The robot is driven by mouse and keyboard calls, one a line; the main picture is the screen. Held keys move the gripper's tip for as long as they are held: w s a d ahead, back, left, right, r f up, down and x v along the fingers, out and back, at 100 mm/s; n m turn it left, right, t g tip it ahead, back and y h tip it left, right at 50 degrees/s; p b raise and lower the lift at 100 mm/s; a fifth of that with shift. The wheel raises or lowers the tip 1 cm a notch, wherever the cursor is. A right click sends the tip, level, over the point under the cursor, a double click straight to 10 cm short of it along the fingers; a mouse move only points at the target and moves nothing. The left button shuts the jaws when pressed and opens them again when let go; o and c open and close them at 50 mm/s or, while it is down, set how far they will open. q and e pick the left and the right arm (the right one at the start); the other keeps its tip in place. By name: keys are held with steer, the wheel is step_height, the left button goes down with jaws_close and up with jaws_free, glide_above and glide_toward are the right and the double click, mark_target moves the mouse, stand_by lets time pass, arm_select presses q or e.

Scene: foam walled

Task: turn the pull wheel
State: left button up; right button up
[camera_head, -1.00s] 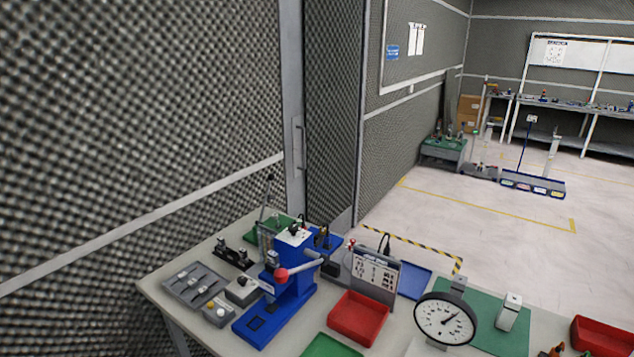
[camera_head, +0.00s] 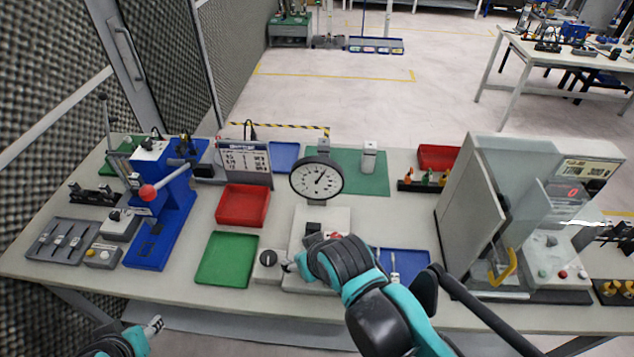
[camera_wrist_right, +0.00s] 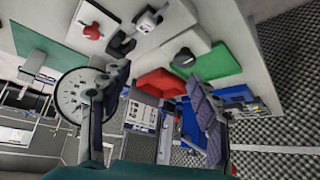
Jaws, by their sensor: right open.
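A round white dial gauge (camera_head: 316,178) stands upright behind a pale base plate (camera_head: 303,222); it also shows in the right wrist view (camera_wrist_right: 75,97). A red knob (camera_wrist_right: 93,32), possibly the pull wheel, sits on a pale plate in the right wrist view. It is mostly hidden behind my right arm in the head view. A small box with a black knob (camera_head: 268,257) stands left of the plate. My right gripper (camera_wrist_right: 160,82) is open and empty, its fingers spread. In the head view it is by the black-knob box. My left gripper (camera_head: 153,326) is low at left, partly cut off.
A blue press (camera_head: 165,215) with a red-balled lever stands at left. A red tray (camera_head: 242,205), a green tray (camera_head: 228,259) and a blue tray (camera_head: 405,263) lie around the plate. A grey machine with an open door (camera_head: 480,215) blocks the right side.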

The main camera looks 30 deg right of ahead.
steer(key=n+g+p, duration=0.6)
steer(key=n+g, duration=0.1)
steer(key=n, duration=0.5)
glide_above(268, 256)
steer(key=shift+s+d+f, duration=0.1)
steer(key=shift+f, duration=0.45)
steer(key=shift+s+d+f, duration=0.1)
steer(key=shift+f, duration=0.4)
steer(key=shift+w+a+f+n, duration=0.2)
steer(key=shift+f+n, duration=0.35)
steer(key=shift+n, duration=0.05)
step_height(268, 256, down, 8)
steer(key=shift+r+b, duration=0.1)
steer(key=shift+b, duration=0.9)
steer(key=c, duration=1.2)
